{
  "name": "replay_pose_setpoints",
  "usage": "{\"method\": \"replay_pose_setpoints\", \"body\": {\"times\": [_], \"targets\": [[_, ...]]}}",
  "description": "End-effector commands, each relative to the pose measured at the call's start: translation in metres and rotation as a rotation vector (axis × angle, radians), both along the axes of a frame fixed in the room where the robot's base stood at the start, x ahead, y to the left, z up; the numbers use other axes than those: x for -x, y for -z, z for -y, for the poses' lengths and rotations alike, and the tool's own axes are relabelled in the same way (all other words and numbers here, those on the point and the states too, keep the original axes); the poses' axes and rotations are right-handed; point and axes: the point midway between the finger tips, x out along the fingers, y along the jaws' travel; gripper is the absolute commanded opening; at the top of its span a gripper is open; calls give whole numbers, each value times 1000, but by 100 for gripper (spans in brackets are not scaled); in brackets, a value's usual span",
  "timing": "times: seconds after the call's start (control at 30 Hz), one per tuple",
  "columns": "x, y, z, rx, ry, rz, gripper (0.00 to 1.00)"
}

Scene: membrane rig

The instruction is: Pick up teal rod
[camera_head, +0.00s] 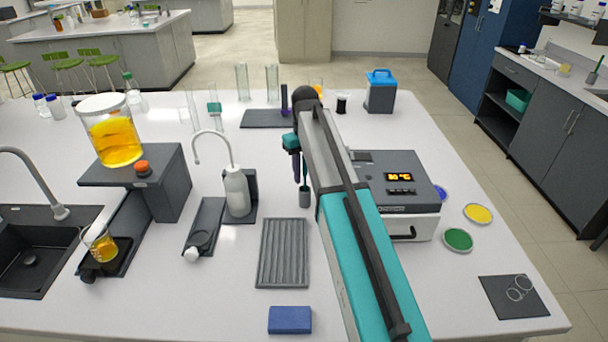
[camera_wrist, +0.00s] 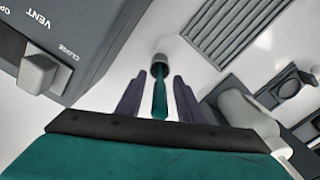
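The teal rod (camera_wrist: 160,98) stands in a small grey cup-like holder (camera_head: 305,197), which also shows in the wrist view (camera_wrist: 160,61). In the head view the rod (camera_head: 304,172) is a thin strip above the holder, partly hidden by my gripper. My gripper (camera_head: 297,172) points down just above the holder. In the wrist view my gripper (camera_wrist: 157,82) is open, with one dark purple finger on each side of the rod. Gaps show between the rod and both fingers, so it does not look gripped.
A grey box with an orange display (camera_head: 399,177) stands close on the right. A white wash bottle (camera_head: 237,190) stands to the left. A ribbed grey tray (camera_head: 283,253) and a blue block (camera_head: 290,320) lie in front. Glass cylinders (camera_head: 272,83) stand behind.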

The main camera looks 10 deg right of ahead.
Motion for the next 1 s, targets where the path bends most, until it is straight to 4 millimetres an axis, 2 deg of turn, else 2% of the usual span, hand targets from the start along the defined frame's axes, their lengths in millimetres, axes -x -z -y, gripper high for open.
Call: {"method": "replay_pose_setpoints", "body": {"times": [0.07, 0.27, 0.67, 0.87, 1.0], "targets": [[0, 0, 0, 0, 0, 0, 34], [0, 0, 0, 0, 0, 0, 0], [0, -2, 0, 0, 0, 0, 0], [0, -14, 0, 0, 0, 0, 0], [0, -28, 0, 0, 0, 0, 0]]}}
